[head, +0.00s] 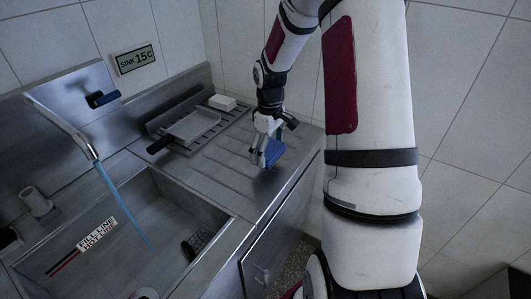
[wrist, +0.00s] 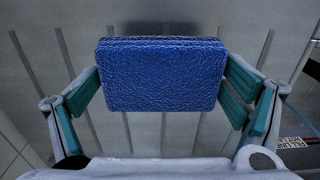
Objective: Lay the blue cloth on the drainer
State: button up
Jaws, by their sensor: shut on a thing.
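The blue cloth (wrist: 160,75) is a folded, textured block held between the two green-padded fingers of my gripper (wrist: 162,84) in the wrist view. In the head view the cloth (head: 271,153) shows below my gripper (head: 264,146), over the ribbed metal drainer (head: 215,163) to the right of the sink basin. The drainer's grooves (wrist: 145,135) show behind the cloth in the wrist view. A dark shadow lies just beyond the cloth's upper edge. I cannot tell whether the cloth touches the drainer.
A slotted rack with a grey tray (head: 194,127) and a white block (head: 222,102) stands at the back of the drainer. The sink basin (head: 150,195), with a tap (head: 75,135) running water, lies to the left. The drainer's front middle is bare.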

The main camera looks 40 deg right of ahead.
aim_at(267, 153)
jog(key=w, duration=0.1)
jog(key=w+d, duration=0.1)
jog(key=shift+w+f, duration=0.2)
jog(key=shift+w, duration=0.1)
jog(key=shift+f, duration=1.7)
jog(key=shift+f, duration=0.1)
jog(key=o, duration=0.7)
jog(key=shift+o, duration=0.2)
